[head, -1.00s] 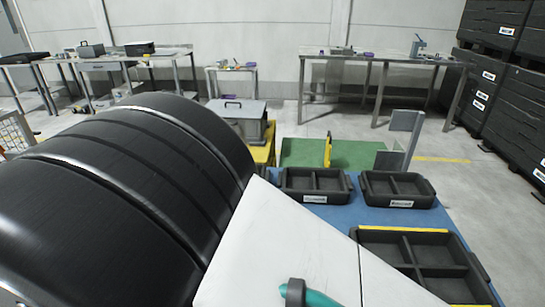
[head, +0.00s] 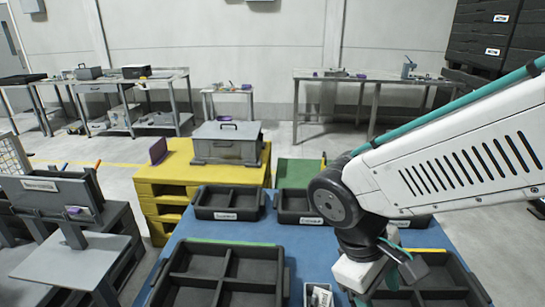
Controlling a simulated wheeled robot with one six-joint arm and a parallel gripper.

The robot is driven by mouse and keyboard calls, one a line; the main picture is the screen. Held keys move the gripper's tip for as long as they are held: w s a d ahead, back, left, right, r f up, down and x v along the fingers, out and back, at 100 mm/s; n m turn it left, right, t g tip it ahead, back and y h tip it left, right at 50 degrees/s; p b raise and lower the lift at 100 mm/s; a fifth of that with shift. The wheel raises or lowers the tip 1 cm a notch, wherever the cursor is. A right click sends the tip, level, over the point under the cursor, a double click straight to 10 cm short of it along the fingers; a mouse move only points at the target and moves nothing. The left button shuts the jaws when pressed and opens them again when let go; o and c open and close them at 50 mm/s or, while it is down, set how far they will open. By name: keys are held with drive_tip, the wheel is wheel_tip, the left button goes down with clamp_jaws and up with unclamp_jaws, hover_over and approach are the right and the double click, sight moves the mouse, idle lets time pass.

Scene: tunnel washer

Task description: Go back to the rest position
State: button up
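My white arm (head: 450,165) reaches in from the right edge. Its dark joint (head: 337,193) stands over the blue table, in front of the black trays. My wrist (head: 360,270) hangs down from that joint to the bottom edge of the picture, above the front trays. The fingers of my gripper are cut off below the picture, so I cannot see whether they are open or hold anything.
The blue table (head: 335,247) carries black trays, among them a back tray (head: 230,213) and a large divided front tray (head: 228,247). A grey case (head: 228,140) rests on a yellow stand (head: 175,172). A grey fixture (head: 75,262) stands at left.

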drive_tip(key=s+d+r+m+t+y, duration=0.3)
drive_tip(key=s+d+r+m+y, duration=0.1)
drive_tip(key=d+r+m, duration=0.4)
drive_tip(key=shift+d+r, duration=0.6)
idle(0.7)
